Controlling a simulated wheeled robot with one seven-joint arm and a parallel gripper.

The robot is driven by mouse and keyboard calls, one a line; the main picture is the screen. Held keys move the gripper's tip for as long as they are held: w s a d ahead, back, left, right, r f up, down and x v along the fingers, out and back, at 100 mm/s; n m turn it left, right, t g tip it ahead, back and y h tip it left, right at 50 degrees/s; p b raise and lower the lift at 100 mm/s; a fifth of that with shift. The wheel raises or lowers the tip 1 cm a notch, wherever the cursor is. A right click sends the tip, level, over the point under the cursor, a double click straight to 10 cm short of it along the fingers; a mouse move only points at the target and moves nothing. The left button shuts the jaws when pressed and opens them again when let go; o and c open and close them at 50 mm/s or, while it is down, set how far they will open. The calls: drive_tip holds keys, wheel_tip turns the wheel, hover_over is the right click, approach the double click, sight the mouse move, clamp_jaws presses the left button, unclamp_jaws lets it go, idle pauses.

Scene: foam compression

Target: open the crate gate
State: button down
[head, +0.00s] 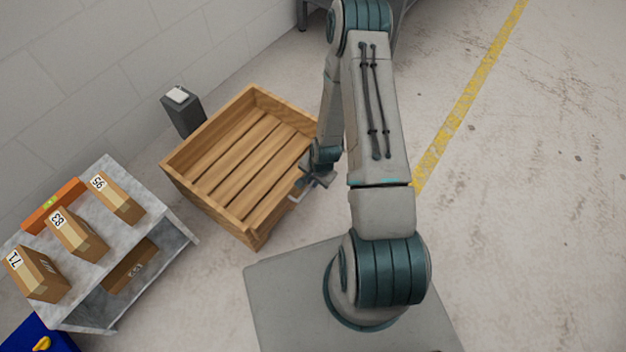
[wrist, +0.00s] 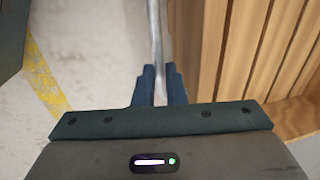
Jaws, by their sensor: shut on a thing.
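The wooden crate (head: 188,163) stands on the floor left of my arm, with slats across its bottom and no load visible in it. Its wooden side also shows in the wrist view (wrist: 238,50), to the right of the fingers. My gripper (head: 309,184) is at the crate's near right side, partly hidden by my own wrist. In the wrist view my gripper (wrist: 160,75) is shut on a pale metal bar (wrist: 154,30) that runs upward between the fingers beside the crate. The gate's edges and any latch cannot be made out.
A grey shelf (head: 180,232) with several numbered boxes (head: 77,232) stands left of the crate. A dark post (head: 183,116) stands behind it by the wall. A blue bin (head: 60,340) is at the lower left. The floor (head: 530,200) to the right is clear, with a yellow line (head: 465,100).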

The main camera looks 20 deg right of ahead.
drive_tip(key=shift+s, duration=0.1)
drive_tip(key=s+d+f+t+y+b, duration=0.2)
drive_tip(key=s+d+f+b, duration=0.1)
drive_tip(key=s+f, duration=0.1)
drive_tip(key=shift+s+d+f, duration=0.15)
drive_tip(key=shift+s+f, duration=0.2)
drive_tip(key=shift+f, duration=0.1)
drive_tip(key=c, duration=2.1)
unclamp_jaws()
drive_tip(key=shift+s+d+f, duration=0.15)
drive_tip(key=shift+s, duration=0.05)
drive_tip(key=shift+c, duration=0.2)
drive_tip(key=o, duration=0.6)
drive_tip(key=shift+d, duration=0.2)
drive_tip(key=shift+c, duration=0.2)
drive_tip(key=shift+o, duration=0.5)
drive_tip(key=s+d+r+p, duration=0.7)
drive_tip(key=s+r+p, duration=0.1)
drive_tip(key=s+r, duration=0.1)
drive_tip(key=shift+s+r, duration=0.35)
drive_tip(key=shift+s, duration=0.2)
